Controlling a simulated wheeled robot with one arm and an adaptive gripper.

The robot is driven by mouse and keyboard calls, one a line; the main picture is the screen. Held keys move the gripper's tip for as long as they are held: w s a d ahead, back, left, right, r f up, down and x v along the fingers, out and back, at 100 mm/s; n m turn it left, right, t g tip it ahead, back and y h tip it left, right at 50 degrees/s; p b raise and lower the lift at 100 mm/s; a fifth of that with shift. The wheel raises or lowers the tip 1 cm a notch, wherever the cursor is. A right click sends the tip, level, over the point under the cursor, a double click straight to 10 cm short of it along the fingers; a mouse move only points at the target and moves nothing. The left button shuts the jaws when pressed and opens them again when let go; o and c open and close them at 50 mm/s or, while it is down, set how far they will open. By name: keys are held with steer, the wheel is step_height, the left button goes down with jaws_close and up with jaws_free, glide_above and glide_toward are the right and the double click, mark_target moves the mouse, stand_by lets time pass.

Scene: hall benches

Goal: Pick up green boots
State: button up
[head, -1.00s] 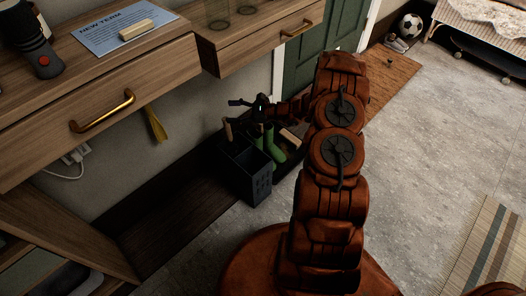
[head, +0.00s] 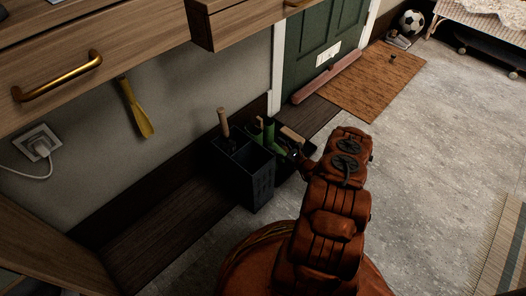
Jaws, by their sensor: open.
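The green boots (head: 270,132) stand upright in the middle of the picture, against the wall, just behind a dark box. Only their upper parts show; the lower parts are hidden by the box and my gripper. My gripper (head: 281,146) is low down at the boots, at the end of my orange arm. It is open, but small and dark here, and I cannot tell whether its fingers are around the boots or touching them.
The dark open-topped box (head: 258,188) stands close in front of the boots, with a wooden-handled tool (head: 223,123) upright in it. Wooden drawers (head: 120,45) overhang at the upper left. A green door (head: 318,45) and brown doormat (head: 375,82) lie beyond. The grey floor (head: 430,150) at right is clear.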

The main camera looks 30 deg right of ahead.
mark_target(265, 137)
steer(key=shift+b+x, duration=0.45)
steer(key=shift+x, duration=0.8)
steer(key=b+x, duration=0.2)
steer(key=x, duration=0.1)
steer(key=shift+a+r, duration=0.15)
steer(key=shift+r, duration=0.1)
steer(key=shift+b+x, duration=0.4)
steer(key=shift+x, duration=0.65)
steer(key=shift+r, duration=0.2)
jaws_close()
